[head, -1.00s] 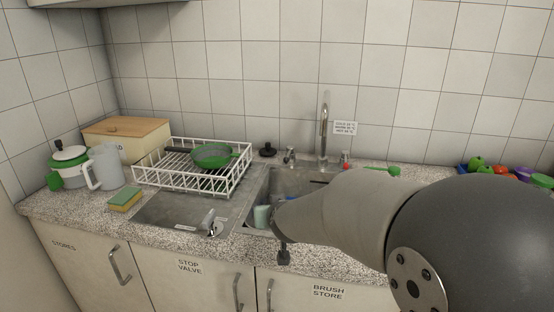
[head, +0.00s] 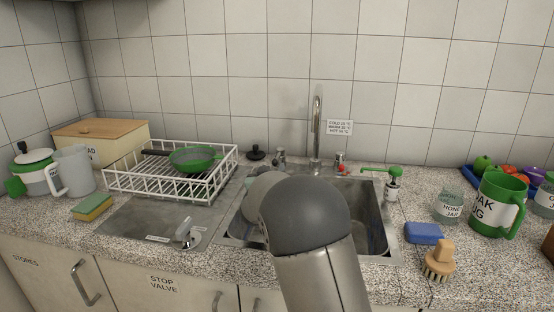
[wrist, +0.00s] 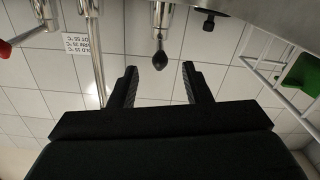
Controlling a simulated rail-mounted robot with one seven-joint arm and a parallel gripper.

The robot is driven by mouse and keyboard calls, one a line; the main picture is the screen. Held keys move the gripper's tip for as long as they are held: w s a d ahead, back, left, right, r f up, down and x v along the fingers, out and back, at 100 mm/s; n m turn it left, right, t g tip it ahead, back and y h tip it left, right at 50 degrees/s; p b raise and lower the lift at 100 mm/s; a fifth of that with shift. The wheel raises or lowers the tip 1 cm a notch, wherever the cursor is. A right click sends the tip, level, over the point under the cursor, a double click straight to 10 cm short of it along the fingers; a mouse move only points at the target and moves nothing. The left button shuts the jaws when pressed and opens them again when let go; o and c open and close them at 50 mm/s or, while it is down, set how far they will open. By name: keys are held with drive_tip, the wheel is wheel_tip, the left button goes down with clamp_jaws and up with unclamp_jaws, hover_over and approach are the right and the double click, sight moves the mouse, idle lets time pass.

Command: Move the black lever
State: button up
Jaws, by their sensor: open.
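The black lever (wrist: 160,60) is a small dark, rounded tip on a chrome tap body, seen in the upside-down wrist view. In the head view the tap (head: 280,157) stands at the back of the sink, left of the tall spout; its lever is too small to make out clearly. My gripper (wrist: 160,69) is open and empty. In the wrist view its fingers point toward the tap, with the lever's tip in line with the gap between them. I cannot tell the remaining depth. In the head view my arm hides the gripper.
A tall spout (head: 317,130) and a red-marked tap (head: 340,161) stand to the right of the tap. A black knobbed object (head: 256,152) and a white dish rack (head: 125,185) with a green pan (head: 195,158) are to its left. A green-topped dispenser (head: 393,188) stands right of the sink.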

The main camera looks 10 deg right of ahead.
sight(277, 158)
drive_tip(key=x, duration=0.9)
drive_tip(key=shift+f, duration=0.1)
